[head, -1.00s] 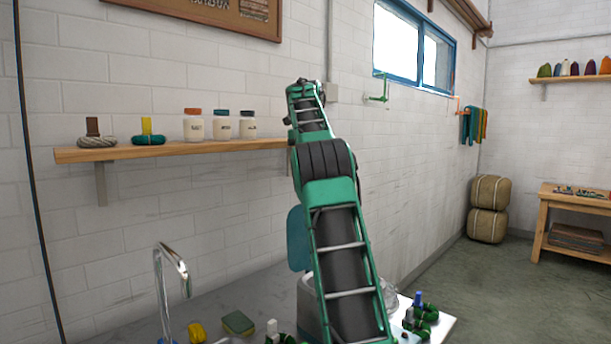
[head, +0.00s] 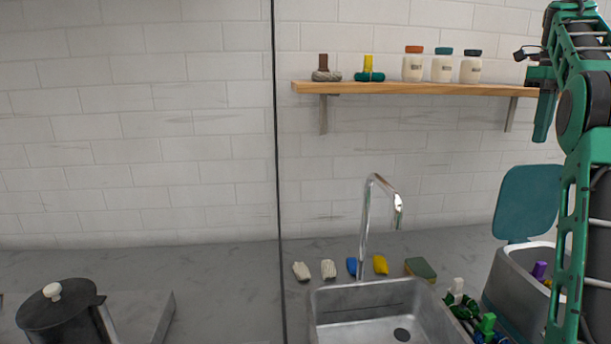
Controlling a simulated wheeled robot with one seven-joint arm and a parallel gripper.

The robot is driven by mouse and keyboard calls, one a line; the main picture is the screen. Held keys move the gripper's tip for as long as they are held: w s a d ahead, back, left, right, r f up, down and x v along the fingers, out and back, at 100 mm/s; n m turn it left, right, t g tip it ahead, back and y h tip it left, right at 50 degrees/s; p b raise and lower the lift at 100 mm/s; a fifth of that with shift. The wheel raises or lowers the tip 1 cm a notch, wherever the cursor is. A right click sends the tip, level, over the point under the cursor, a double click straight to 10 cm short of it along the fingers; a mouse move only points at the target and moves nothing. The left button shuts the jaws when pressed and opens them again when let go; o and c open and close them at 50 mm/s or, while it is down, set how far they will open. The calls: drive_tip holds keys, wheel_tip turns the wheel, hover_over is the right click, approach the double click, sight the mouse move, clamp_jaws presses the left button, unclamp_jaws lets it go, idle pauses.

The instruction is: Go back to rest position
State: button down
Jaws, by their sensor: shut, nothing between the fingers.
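My green arm rises along the right edge of the head view, partly cut off by the frame. It bends over at the top right. My gripper (head: 541,134) hangs down in front of the right end of the wall shelf (head: 400,89). Its fingers are shut and hold nothing. It is above the teal panel (head: 527,200) and clear of the counter.
A metal sink (head: 335,303) with a tall faucet (head: 366,215) is at lower middle. Several jars (head: 442,67) stand on the shelf. A dark pot (head: 58,312) is at lower left.

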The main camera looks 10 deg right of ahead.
drive_tip(key=s+a+f+n, duration=1.2)
drive_tip(key=s+f+n, duration=0.1)
drive_tip(key=s+f, duration=0.2)
drive_tip(key=s+a+f+n, duration=1.2)
drive_tip(key=s+f+n, duration=0.2)
drive_tip(key=s, duration=0.4)
drive_tip(key=shift+s+a+f+n, duration=0.15)
drive_tip(key=shift+a+f+n, duration=0.2)
drive_tip(key=shift+f, duration=0.1)
drive_tip(key=shift+s, duration=0.1)
